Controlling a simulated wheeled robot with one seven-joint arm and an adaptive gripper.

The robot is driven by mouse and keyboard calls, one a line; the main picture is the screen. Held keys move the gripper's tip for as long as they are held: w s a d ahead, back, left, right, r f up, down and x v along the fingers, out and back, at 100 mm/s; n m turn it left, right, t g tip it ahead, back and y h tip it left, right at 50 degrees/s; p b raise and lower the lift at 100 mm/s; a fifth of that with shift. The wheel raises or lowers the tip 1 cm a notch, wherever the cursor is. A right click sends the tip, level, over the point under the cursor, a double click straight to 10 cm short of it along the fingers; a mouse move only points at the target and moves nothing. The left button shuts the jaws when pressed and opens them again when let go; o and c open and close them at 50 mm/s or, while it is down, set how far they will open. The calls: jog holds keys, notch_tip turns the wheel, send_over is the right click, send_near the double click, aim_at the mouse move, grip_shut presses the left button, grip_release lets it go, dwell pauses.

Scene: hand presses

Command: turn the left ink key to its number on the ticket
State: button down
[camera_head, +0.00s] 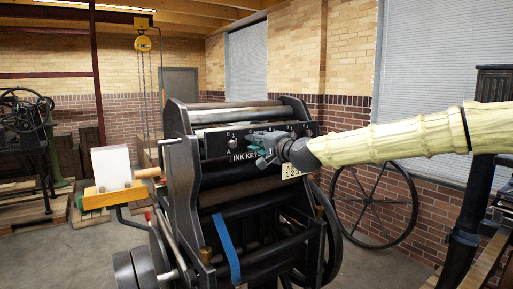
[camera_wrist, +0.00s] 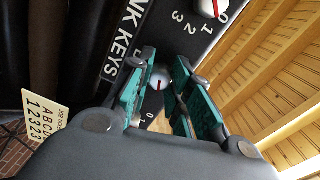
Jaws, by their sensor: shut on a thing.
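The INK KEYS panel (camera_head: 243,156) is a black strip across the press. In the wrist view, my gripper (camera_wrist: 163,95) has its green-padded fingers on either side of a round, pale ink key (camera_wrist: 158,78) with a red mark, and is shut on it. Part of this key and its scale is hidden by the fingers. Another white key (camera_wrist: 212,7) with a red mark and the numbers 0 to 3 beside it is free at the top. In the head view, my gripper (camera_head: 265,148) is at the panel's middle, right of a free key (camera_head: 232,142). The cream ticket (camera_wrist: 45,115) shows letters above "12323".
The black press frame (camera_head: 182,170) stands around the panel. A large spoked wheel (camera_head: 375,200) is at its right. A blue strip (camera_head: 227,248) hangs at the press front.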

jog(key=shift+m+b, duration=0.5)
jog(key=shift+m, duration=0.5)
jog(key=c, duration=1.3)
grip_release()
jog(key=v, duration=1.2)
jog(key=shift+d, duration=0.15)
jog(key=shift+f, duration=0.15)
